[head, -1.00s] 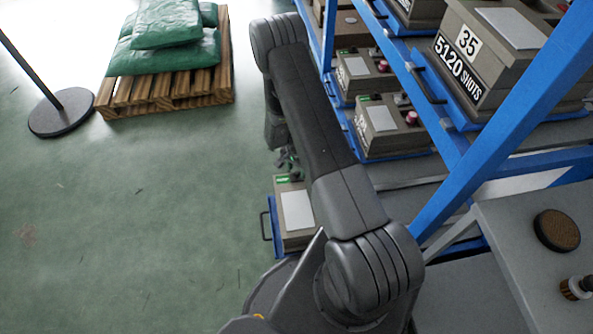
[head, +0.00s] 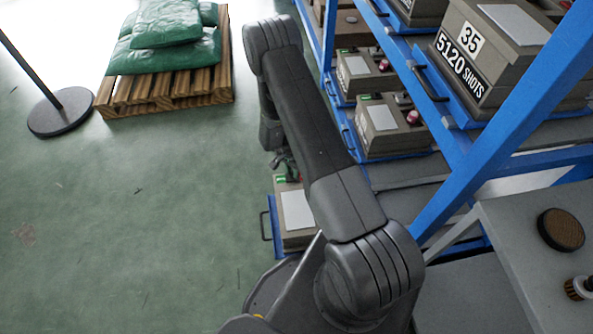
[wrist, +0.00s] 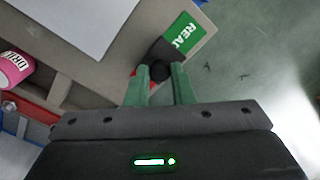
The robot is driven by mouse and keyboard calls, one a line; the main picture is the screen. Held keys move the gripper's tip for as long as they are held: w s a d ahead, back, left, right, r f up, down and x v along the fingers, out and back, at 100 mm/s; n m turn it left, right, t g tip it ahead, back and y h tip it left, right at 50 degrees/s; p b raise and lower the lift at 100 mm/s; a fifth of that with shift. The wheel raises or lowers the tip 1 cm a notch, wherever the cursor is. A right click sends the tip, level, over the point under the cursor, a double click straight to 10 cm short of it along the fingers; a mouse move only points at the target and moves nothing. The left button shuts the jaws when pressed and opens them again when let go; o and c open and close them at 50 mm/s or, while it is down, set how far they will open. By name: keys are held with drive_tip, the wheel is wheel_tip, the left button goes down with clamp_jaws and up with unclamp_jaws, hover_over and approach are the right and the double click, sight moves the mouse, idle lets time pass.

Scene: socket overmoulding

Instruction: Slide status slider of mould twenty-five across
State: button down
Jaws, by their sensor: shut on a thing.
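The mould (head: 298,212) is a grey-brown box with a pale plate on top, low beside the rack; no number shows on it. In the wrist view its top (wrist: 70,75) fills the upper left. Its status slider has a dark knob (wrist: 159,71) next to a green label (wrist: 184,32) whose letters start "REA". A little red shows beside the knob. My gripper (wrist: 160,84) has its green fingers shut on the knob. In the head view my gripper (head: 284,167) is small, over the mould's far left corner, and partly hidden by my arm.
A blue rack (head: 465,195) with more moulds stands to the right, one marked 35 (head: 490,60). A pallet (head: 170,90) with green sacks and a post base (head: 62,112) stand at upper left. Open floor lies left.

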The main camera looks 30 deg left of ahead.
drive_tip(key=shift+s+a+f+b, duration=0.2)
drive_tip(key=shift+s+a+b, duration=0.4)
drive_tip(key=shift+s+a, duration=0.5)
drive_tip(key=shift+s+a+r, duration=0.2)
drive_tip(key=shift+a, duration=0.2)
drive_tip(key=c, duration=1.3)
unclamp_jaws()
drive_tip(key=shift+o, duration=0.2)
drive_tip(key=shift+r, duration=0.1)
wheel_tip(320, 180, up, 14)
drive_tip(key=p, duration=0.1)
drive_tip(key=shift+f+p, duration=0.2)
drive_tip(key=shift+p, duration=0.15)
drive_tip(key=shift+f, duration=0.15)
